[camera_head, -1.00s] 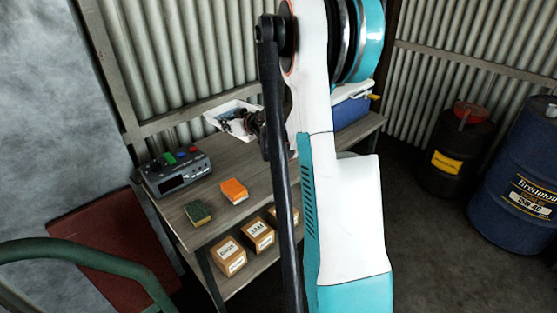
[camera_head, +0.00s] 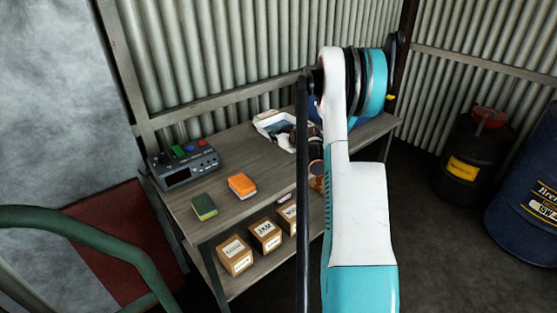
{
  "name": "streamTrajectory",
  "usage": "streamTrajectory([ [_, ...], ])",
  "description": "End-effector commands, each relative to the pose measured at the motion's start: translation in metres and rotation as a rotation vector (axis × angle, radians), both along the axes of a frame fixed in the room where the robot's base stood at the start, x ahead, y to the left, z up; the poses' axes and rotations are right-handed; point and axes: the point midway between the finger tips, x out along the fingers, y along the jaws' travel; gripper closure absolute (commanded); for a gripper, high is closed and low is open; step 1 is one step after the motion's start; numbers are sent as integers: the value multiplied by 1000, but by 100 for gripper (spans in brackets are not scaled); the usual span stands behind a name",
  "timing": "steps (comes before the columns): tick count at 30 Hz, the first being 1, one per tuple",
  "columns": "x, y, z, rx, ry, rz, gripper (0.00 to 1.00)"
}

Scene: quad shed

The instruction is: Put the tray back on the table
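The white tray (camera_head: 267,118) is at the back of the grey wooden table (camera_head: 268,166), left of my arm. It looks low over or on the tabletop; I cannot tell whether it touches. Dark items show inside it. Its right part is hidden behind my arm. My gripper (camera_head: 303,138) is mostly hidden behind my arm, with only dark parts showing by the tray's right side. Its fingers cannot be made out, nor whether they hold the tray.
A grey device with coloured buttons (camera_head: 183,163), an orange sponge (camera_head: 242,186) and a green sponge (camera_head: 204,207) are on the table. Several boxes (camera_head: 265,236) fill the lower shelf. An orange-rimmed object (camera_head: 316,176) is partly behind my arm. Drums (camera_head: 466,155) stand right.

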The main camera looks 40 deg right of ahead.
Motion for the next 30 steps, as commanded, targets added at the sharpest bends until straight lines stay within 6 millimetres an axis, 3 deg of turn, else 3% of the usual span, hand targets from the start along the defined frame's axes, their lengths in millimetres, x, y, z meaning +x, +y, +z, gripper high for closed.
streamTrajectory([
  [1,0,0,-16,0,0,0,100],
  [4,0,0,-35,0,0,0,100],
  [14,0,0,-59,0,0,0,100],
  [21,0,0,-92,0,0,0,100],
  [30,0,0,-92,0,0,0,100],
])
